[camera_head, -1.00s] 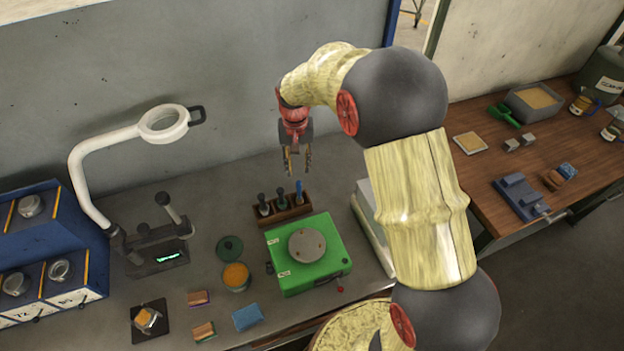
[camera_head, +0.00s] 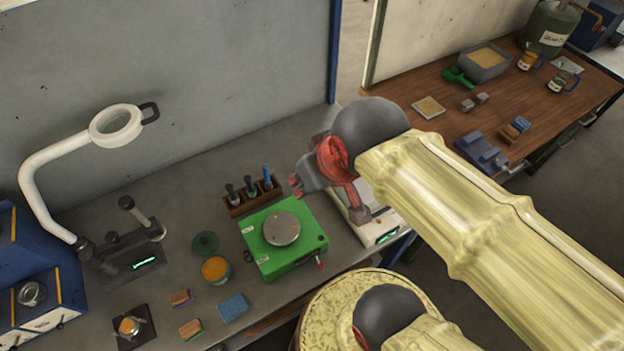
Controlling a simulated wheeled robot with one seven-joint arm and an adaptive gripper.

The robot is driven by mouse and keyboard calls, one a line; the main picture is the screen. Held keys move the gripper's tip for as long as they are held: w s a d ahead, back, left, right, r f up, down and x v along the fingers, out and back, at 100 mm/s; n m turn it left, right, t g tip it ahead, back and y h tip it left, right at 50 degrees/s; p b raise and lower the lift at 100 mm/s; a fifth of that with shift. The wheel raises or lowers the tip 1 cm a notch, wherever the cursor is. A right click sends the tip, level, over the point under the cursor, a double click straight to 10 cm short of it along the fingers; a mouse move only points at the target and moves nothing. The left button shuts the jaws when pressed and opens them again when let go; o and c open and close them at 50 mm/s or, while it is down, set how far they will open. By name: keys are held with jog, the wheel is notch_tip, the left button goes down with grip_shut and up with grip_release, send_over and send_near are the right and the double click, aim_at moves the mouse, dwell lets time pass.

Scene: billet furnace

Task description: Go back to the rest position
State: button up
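My gripper (camera_head: 296,186) is in the middle of the head view, at the end of the folded arm. It is a red and dark grey shape above the back right of the green machine (camera_head: 262,262). I see it from the side and partly end-on, and the gap between its fingers does not show clearly. No object shows in it. My arm reaches in from the right and hides part of the white device (camera_head: 388,238) behind it.
A tool holder (camera_head: 250,198) stands behind the green machine. A white magnifier lamp (camera_head: 50,160) stands at left. A wooden table (camera_head: 560,95) is at right.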

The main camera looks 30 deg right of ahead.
jog(key=shift+s, duration=0.3)
jog(key=shift+f, duration=0.1)
notch_tip(320, 180, down, 12)
jog(key=b, duration=1.2)
